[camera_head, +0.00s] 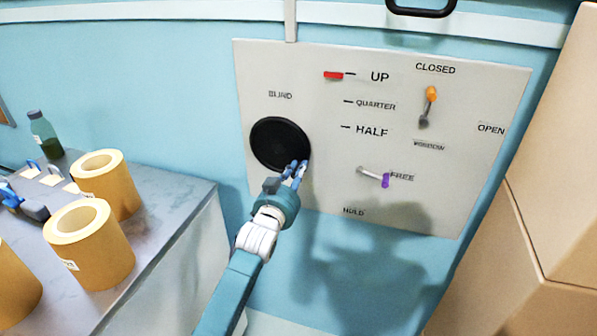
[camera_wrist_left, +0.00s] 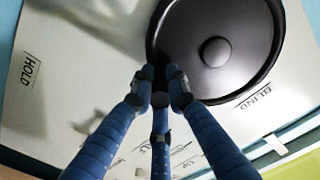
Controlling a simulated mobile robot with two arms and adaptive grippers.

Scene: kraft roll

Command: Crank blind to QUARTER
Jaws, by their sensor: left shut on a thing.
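The pale control panel (camera_head: 310,130) carries a round black crank disc (camera_head: 272,142) under the BLIND label. The red blind marker (camera_head: 333,75) sits at the UP line, above the QUARTER (camera_head: 375,106) and HALF lines. My left gripper (camera_head: 297,168) is at the disc's lower right edge. In the left wrist view, the disc (camera_wrist_left: 240,70) has a round central hub, and my left gripper (camera_wrist_left: 160,88) is shut on a dark crank knob at the rim, mostly hidden by the fingers. My right gripper is not in view.
An orange-tipped lever (camera_head: 430,95) stands near CLOSED. A purple-tipped lever (camera_head: 384,180) points to FREE, above HOLD. Several kraft rolls (camera_head: 105,185) and a green bottle (camera_head: 45,137) stand on the grey table (camera_head: 165,235) at left. Stacked boxes (camera_head: 555,150) rise at right.

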